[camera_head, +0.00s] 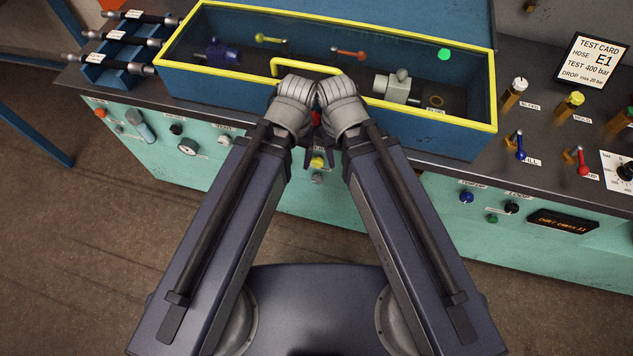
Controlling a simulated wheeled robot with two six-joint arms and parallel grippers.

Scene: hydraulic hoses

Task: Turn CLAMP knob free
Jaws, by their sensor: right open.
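Several small knobs sit on the green front panel; their labels are too small to read surely, so I cannot tell which is CLAMP. A yellow knob (318,162) shows just below my grippers, with a grey knob (317,178) under it. Farther right are a blue knob (466,197), a black knob (512,207) and a green knob (492,218). My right gripper (328,150) is open, pointing down close to the yellow knob; I cannot tell if they touch. My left gripper (306,150) is right beside it, its fingers mostly hidden.
A blue trough with a yellow rim (225,75) and handle stands behind my grippers, holding fittings. Hoses lie on a rack (110,72) at left. Valves with coloured tops, a test card (592,62) and a display (563,221) are at right. The floor in front is clear.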

